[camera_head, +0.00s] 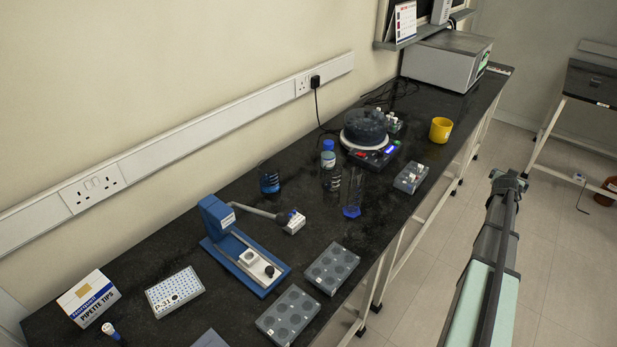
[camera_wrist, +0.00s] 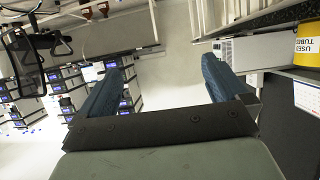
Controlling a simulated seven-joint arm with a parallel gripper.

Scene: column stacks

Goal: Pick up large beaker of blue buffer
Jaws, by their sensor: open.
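I cannot tell for sure which of the two is the large beaker. In the wrist view my gripper (camera_wrist: 162,72) is open, with two dark blue fingers apart and nothing between them. It points away from these vessels, at the room. In the head view my arm is off the bench's right edge.
A clear cylinder with a blue base (camera_head: 352,211) stands right of the vessels. A blue stand (camera_head: 236,245), tube racks (camera_head: 331,268) and a pipette-tips box (camera_head: 89,298) occupy the near bench.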

